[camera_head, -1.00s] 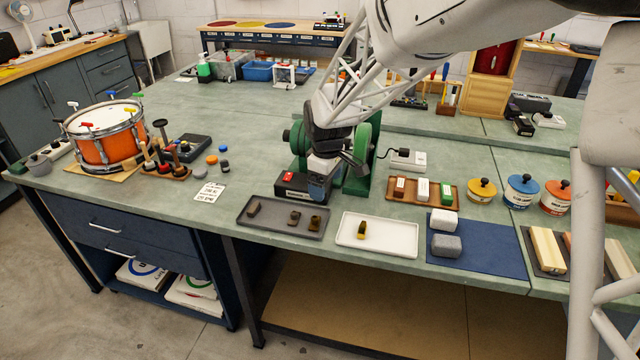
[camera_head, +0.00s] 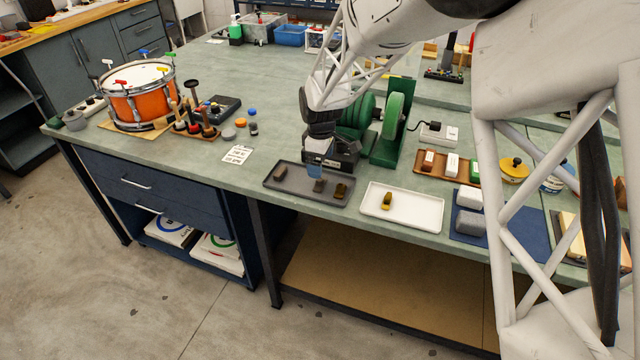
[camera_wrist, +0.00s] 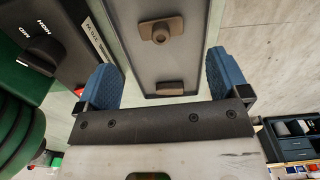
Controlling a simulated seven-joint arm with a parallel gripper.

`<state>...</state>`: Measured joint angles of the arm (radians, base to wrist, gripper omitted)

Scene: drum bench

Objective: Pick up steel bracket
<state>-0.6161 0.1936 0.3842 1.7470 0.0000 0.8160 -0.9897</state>
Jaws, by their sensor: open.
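A dark grey tray (camera_head: 300,182) lies near the bench's front edge. It holds one small brownish metal piece (camera_head: 280,172) at its left and two more, a middle piece (camera_head: 319,186) and a right piece (camera_head: 341,190). I cannot tell which is the steel bracket. My gripper (camera_head: 316,170) is over the tray, pointing down, just behind the middle piece. In the wrist view my gripper (camera_wrist: 160,82) is open and empty, its blue fingers apart above the tray (camera_wrist: 190,50). A flat piece (camera_wrist: 170,88) shows between the fingers; a piece with a raised boss (camera_wrist: 161,29) lies beyond.
A green grinder (camera_head: 392,130) stands close behind the gripper; its dark control box (camera_wrist: 60,45) is at the wrist view's left. A white tray (camera_head: 425,212) with a brass-coloured piece (camera_head: 387,201) is to the right. An orange drum (camera_head: 140,103) stands far left.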

